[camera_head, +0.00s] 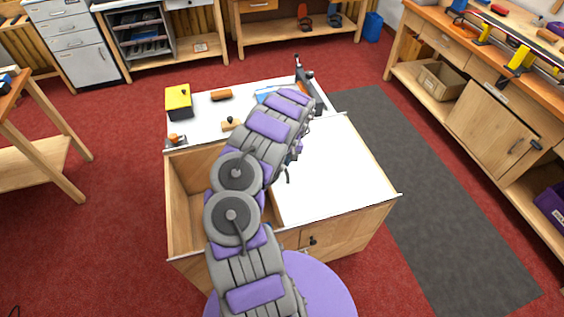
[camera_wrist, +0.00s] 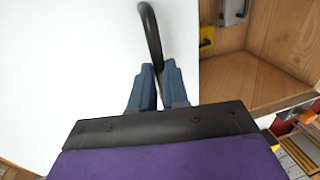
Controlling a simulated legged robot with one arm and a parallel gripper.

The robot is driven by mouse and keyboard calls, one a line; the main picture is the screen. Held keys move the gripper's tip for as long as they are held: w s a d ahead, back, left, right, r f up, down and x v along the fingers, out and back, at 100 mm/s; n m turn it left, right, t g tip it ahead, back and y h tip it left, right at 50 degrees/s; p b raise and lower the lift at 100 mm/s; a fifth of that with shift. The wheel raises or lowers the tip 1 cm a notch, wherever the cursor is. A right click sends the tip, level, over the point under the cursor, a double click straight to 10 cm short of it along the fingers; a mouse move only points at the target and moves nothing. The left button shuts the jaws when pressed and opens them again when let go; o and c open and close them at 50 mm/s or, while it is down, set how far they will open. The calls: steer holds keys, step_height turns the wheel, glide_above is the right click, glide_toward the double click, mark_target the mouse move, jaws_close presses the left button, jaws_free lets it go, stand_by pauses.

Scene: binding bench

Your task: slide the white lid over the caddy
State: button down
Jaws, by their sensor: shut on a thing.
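The caddy (camera_head: 185,198) is a wooden box in the middle of the head view. The flat white lid (camera_head: 340,165) lies over its right part, and the left part is open. In the wrist view the lid (camera_wrist: 65,65) fills the left and the open wooden compartment (camera_wrist: 270,75) shows at the right. My gripper (camera_wrist: 157,70) has its blue fingers shut on the lid's dark curved handle (camera_wrist: 152,35), beside the lid's edge. In the head view my arm hides most of the gripper and part of the opening.
A yellow box (camera_head: 178,102), an orange-handled tool (camera_head: 221,95) and other small tools stand on the white surface (camera_head: 205,108) behind the caddy. Inside the compartment, a yellow item (camera_wrist: 207,37) and a grey item (camera_wrist: 233,10) show. A workbench (camera_head: 485,70) stands at the right, with open floor between.

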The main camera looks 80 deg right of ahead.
steer(key=c, duration=1.1)
jaws_free()
steer(key=s+r+p, duration=0.1)
steer(key=r, duration=0.4)
steer(key=s+d+r+p, duration=0.1)
steer(key=r, duration=0.5)
steer(key=s+r+p, duration=0.1)
steer(key=r, duration=0.5)
steer(key=shift+d+p, duration=0.3)
steer(key=shift+d, duration=0.1)
steer(key=shift+w, duration=0.1)
